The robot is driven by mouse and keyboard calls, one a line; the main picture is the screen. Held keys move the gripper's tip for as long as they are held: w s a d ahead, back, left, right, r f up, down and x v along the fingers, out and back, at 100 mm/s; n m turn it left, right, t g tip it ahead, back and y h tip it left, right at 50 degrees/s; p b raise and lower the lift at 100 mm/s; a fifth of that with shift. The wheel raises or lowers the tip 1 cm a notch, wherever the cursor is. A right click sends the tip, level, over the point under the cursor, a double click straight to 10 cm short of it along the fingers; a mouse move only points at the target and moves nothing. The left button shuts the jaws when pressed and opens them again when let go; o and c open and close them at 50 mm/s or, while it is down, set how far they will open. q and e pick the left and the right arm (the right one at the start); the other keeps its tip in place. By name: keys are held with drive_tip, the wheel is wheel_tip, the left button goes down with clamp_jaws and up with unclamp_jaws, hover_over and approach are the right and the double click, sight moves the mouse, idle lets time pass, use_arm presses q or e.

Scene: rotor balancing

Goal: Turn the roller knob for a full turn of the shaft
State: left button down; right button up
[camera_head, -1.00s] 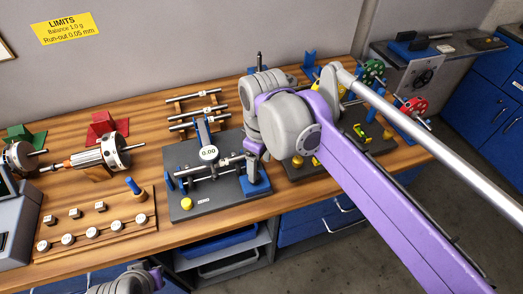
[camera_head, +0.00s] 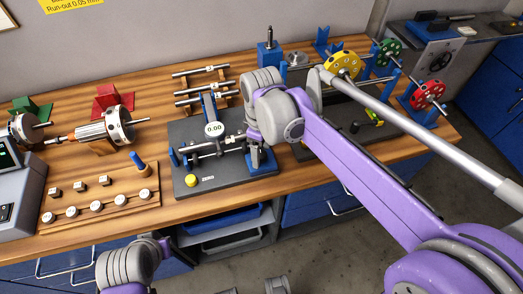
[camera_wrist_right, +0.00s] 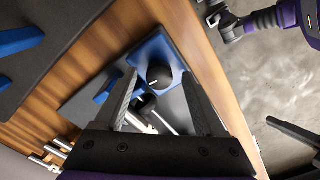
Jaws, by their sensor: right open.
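The run-out stand is a dark grey plate (camera_head: 220,187) with a shaft (camera_head: 212,150) on blue supports and a dial reading 0.00 (camera_head: 214,129). A blue block (camera_head: 263,164) is at its right end. In the right wrist view a round black knob (camera_wrist_right: 160,75) shows over the blue block (camera_wrist_right: 150,50). My right gripper (camera_head: 256,150) is above this end. In the wrist view its two fingers (camera_wrist_right: 160,82) are open, on either side of the knob, with no clear contact. My left arm (camera_head: 130,263) is low at the bench front; its fingers are not clear.
A yellow button (camera_head: 191,181) is at the stand's front left. A wooden rack (camera_head: 110,205) with several weights lies left.

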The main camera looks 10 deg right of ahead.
drive_tip(key=shift+f, duration=0.15)
clamp_jaws()
idle(0.4)
drive_tip(key=m, duration=0.4)
drive_tip(key=shift+m+p, duration=0.3)
drive_tip(key=shift+p, duration=0.05)
drive_tip(key=shift+m, duration=2)
